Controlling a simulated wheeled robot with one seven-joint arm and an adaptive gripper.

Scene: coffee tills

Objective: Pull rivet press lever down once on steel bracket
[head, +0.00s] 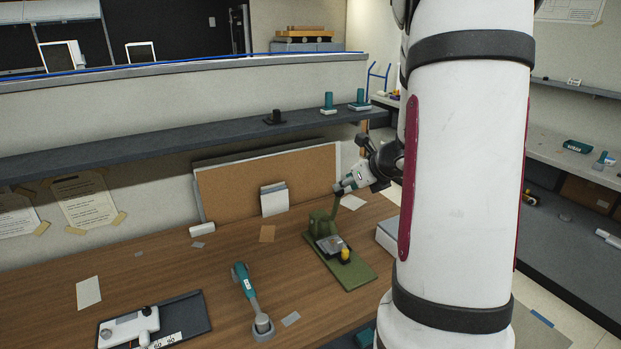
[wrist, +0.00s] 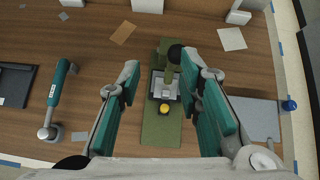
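The green rivet press (head: 353,272) stands on the wooden table, and it also shows in the wrist view (wrist: 160,130). Its upright lever (head: 333,208) ends in a black knob (wrist: 176,54). A grey steel bracket (head: 329,244) lies on the press bed below the lever, and it also shows in the wrist view (wrist: 158,88). A small yellow part (head: 345,254) sits at its front. My gripper (head: 342,189) is at the lever's upper end. In the wrist view my gripper (wrist: 160,72) is open, with the knob between the fingers' lines, nearer the right one. Contact cannot be told.
A teal-handled tool (head: 245,283) lies left of the press. A dark tray (head: 183,315) with a white device is at the front left. A grey box (head: 388,236) stands right of the press. A cork board (head: 235,190) leans behind. Bare table lies between them.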

